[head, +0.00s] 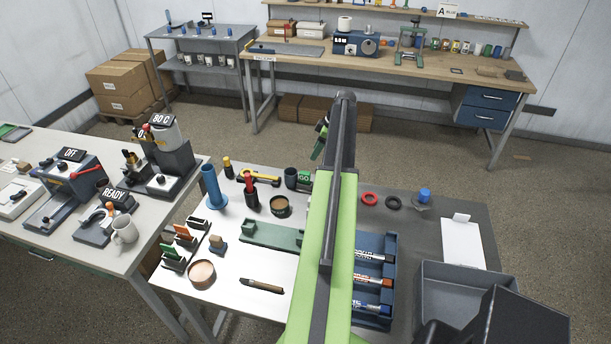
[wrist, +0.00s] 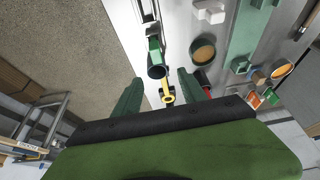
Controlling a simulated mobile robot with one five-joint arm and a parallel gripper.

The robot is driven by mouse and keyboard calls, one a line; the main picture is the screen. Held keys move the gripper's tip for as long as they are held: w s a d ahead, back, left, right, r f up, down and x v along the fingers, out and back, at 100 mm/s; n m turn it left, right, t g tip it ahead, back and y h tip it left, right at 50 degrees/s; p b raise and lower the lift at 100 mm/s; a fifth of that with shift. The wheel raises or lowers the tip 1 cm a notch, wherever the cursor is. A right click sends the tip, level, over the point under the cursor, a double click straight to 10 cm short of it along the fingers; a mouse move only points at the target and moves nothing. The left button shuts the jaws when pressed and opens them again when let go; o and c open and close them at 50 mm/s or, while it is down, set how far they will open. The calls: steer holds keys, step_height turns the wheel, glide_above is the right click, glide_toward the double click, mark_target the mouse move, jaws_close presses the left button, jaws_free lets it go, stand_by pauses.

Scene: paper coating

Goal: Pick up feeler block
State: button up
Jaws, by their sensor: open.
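A small green block marked GO (head: 304,178) stands on the near table's far edge; it looks most like the feeler block, though I cannot be sure. It also shows as a green block in the wrist view (wrist: 154,47), beyond the fingertips. My gripper (wrist: 158,77) is open and empty, its two green fingers apart. In the head view my gripper (head: 319,143) is partly hidden by my arm, above the table's far edge.
Red and black rings (head: 369,199) lie to the right. A grey bin (head: 470,290) stands at front right. Floor lies beyond the table.

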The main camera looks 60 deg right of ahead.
mark_target(307, 173)
steer(key=b+x, duration=0.3)
steer(key=s+b+x, duration=0.1)
steer(key=b+x, duration=0.3)
steer(key=d+b+x, duration=0.1)
steer(key=b+x, duration=0.3)
steer(key=shift+s+f, duration=0.3)
steer(key=shift+f, duration=0.2)
steer(key=shift+w+f+b, duration=0.15)
steer(key=shift+f+b, duration=0.05)
steer(key=shift+b, duration=0.15)
steer(key=shift+r, duration=0.1)
steer(key=b+x, duration=0.4)
steer(key=x, duration=0.1)
steer(key=shift+w+b, duration=0.1)
steer(key=shift+b, duration=0.2)
jaws_close()
